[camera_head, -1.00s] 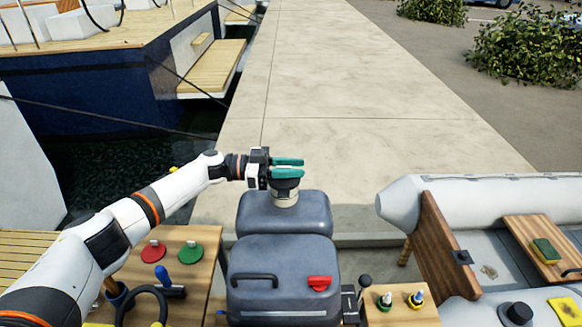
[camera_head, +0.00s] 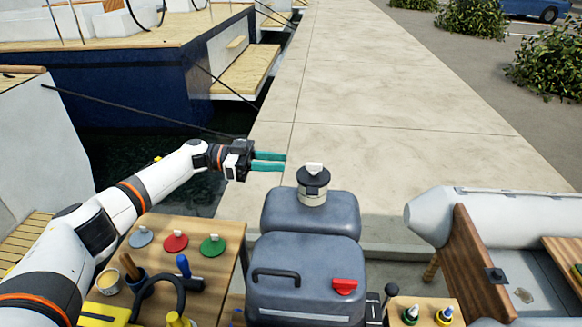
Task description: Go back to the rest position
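My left gripper (camera_head: 270,161) is at the centre left, its two teal fingers pointing right. The fingers are apart with nothing between them. It is up and to the left of the capped white neck (camera_head: 313,190) on the grey tank (camera_head: 312,215), and appears clear of it. The neck has a black collar and a white tab on top. My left arm comes in from the lower left over the wooden table. My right gripper does not show.
A larger grey box (camera_head: 305,280) with a red latch stands in front of the tank. The wooden table (camera_head: 215,268) holds grey, red and green discs and tools. A grey inflatable boat (camera_head: 470,215) lies at the right. The pale dock (camera_head: 370,85) beyond is clear.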

